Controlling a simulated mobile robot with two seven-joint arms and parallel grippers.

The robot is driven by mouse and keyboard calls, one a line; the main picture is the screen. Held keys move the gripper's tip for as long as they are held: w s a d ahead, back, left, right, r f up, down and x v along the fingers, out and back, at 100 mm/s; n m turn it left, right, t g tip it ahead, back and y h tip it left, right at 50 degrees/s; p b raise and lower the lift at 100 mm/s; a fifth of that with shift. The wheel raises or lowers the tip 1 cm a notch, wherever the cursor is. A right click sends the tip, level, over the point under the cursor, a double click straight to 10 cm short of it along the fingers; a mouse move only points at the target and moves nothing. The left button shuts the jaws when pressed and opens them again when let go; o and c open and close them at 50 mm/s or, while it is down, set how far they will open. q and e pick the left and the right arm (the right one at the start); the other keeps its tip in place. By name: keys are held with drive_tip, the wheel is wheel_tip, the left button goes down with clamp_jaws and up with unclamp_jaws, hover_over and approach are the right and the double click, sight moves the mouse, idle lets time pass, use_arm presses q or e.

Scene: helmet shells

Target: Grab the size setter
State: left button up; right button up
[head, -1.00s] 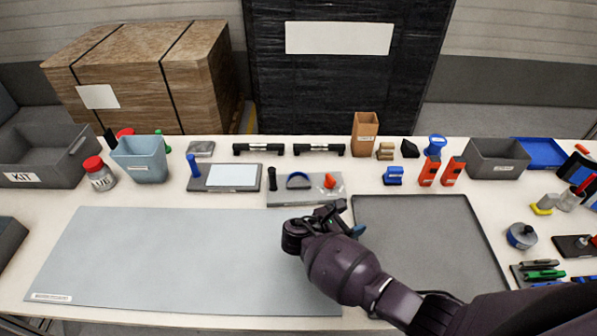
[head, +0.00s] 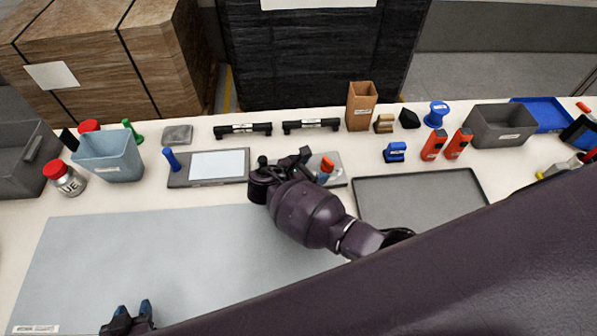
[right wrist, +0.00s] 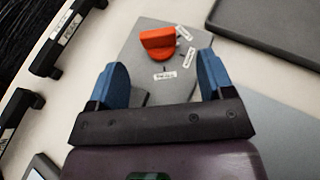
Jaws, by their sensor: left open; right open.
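The size setter is most likely the grey plate with the orange knob (head: 326,163) on it. My right arm hides most of this plate in the head view. In the right wrist view the orange knob (right wrist: 158,40) stands on the grey plate with small white labels beside it, just beyond my fingertips. My right gripper (head: 312,168) is over the plate. Its two blue fingers (right wrist: 163,75) are spread with nothing between them. My left gripper (head: 132,316) is at the bottom left, over the pale blue mat, its blue fingertips apart and empty.
Two black bars (head: 311,125) lie behind the plate. A dark tray (head: 425,193) is to its right and a grey pad with a white panel (head: 217,165) to its left. A brown box (head: 361,108) stands behind. The pale mat (head: 110,255) is mostly clear.

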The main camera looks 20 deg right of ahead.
sight(327, 162)
drive_tip(key=shift+r+p+x, duration=0.2)
drive_tip(key=shift+p+x, duration=0.1)
drive_tip(key=shift+x, duration=2.85)
drive_tip(key=shift+w, duration=0.1)
drive_tip(key=c, duration=1.1)
